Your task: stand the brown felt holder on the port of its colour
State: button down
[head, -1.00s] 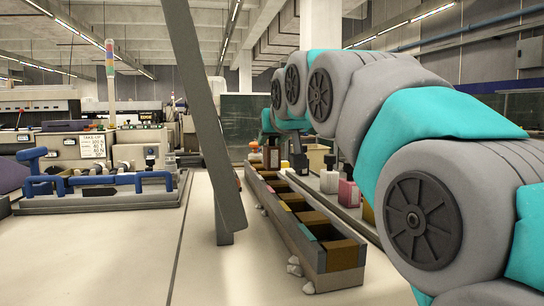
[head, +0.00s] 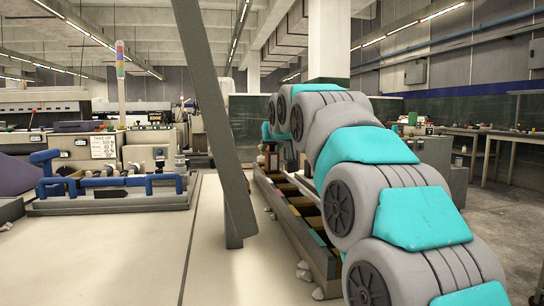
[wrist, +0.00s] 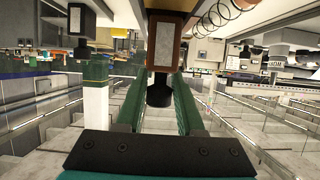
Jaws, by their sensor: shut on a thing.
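The brown felt holder (wrist: 181,45) shows in the wrist view as a brown block with a pale label and a black neck. My gripper (wrist: 160,103) has its two green fingers on either side of the black neck and is shut on it. I cannot pick out the brown port in either view.
A long trough (head: 318,262) with several compartments runs away beside my arm in the head view. Pale lumps (head: 304,272) lie along its foot. A machine with blue pipes (head: 110,183) stands left. A black labelled holder (wrist: 78,18) shows upper left in the wrist view.

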jog(key=shift+f, duration=1.15)
jog(key=shift+f, duration=0.1)
jog(key=shift+f, duration=0.15)
jog(key=c, duration=0.5)
grip_release()
jog(key=shift+s+r, duration=0.1)
jog(key=shift+r, duration=0.2)
jog(key=v, duration=1.2)
